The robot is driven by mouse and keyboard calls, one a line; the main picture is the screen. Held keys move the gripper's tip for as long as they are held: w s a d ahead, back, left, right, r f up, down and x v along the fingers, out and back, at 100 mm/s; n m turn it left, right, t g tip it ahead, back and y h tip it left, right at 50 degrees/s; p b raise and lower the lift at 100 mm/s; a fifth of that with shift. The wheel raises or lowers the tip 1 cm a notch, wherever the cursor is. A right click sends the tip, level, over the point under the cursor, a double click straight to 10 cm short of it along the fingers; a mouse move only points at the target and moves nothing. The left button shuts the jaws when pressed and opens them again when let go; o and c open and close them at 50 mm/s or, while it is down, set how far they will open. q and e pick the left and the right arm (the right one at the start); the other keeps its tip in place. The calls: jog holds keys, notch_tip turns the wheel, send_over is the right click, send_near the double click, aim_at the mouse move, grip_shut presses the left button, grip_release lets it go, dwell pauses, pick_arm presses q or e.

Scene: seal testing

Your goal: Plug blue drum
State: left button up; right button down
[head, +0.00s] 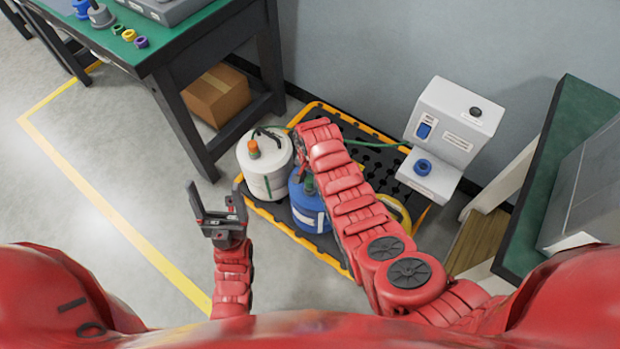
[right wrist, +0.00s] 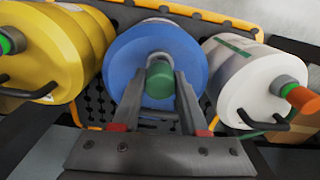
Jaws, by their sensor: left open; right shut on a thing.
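The blue drum (head: 306,208) stands on the spill pallet (head: 262,205), partly behind my right arm; in the right wrist view its round top (right wrist: 122,68) faces me. My right gripper (right wrist: 160,82) is shut on a green plug (right wrist: 160,78), at the grey neck (right wrist: 158,57) of the blue drum. I cannot tell whether the plug is seated in the neck or just over it. In the head view my right arm hides this gripper. My left gripper (head: 217,203) is open and empty over the floor, left of the pallet.
A white drum (head: 262,175) with an orange plug (head: 254,149) stands left of the blue drum. A yellow drum (right wrist: 50,45) stands on its other side. A white machine (head: 445,130) is at the right. A green-topped bench (head: 140,50) is upper left; floor at left is clear.

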jog(key=shift+f+b, duration=0.35)
jog(key=shift+f, duration=0.25)
jog(key=shift+c, duration=1.8)
grip_release()
notch_tip(320, 180, up, 17)
jog(key=p, duration=0.5)
jog(key=shift+r, duration=0.2)
